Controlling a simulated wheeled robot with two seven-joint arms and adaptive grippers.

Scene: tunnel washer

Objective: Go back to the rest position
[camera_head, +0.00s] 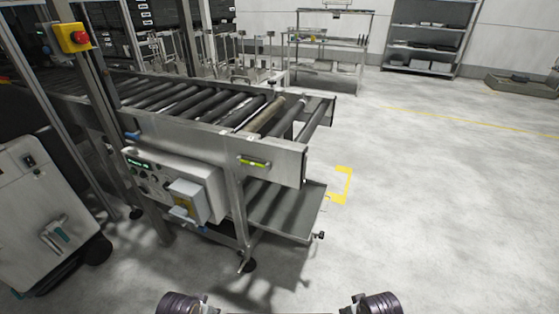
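The end of my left arm (184,303) shows at the bottom edge, left of the middle. The end of my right arm (377,303) shows at the bottom edge, right of the middle. Both are dark and rounded, with small metal parts facing inward, and both are cut off by the frame. I cannot make out fingertips on either, so I cannot tell if the grippers are open or shut. The two ends are well apart, over the grey floor. Nothing held is visible.
A roller conveyor (215,136) with a control box (175,185) stands ahead on the left. A white cabinet (40,215) is at far left, and a red button on a yellow box (73,38) is on a post. Shelves (430,38) stand behind. Floor on the right is free.

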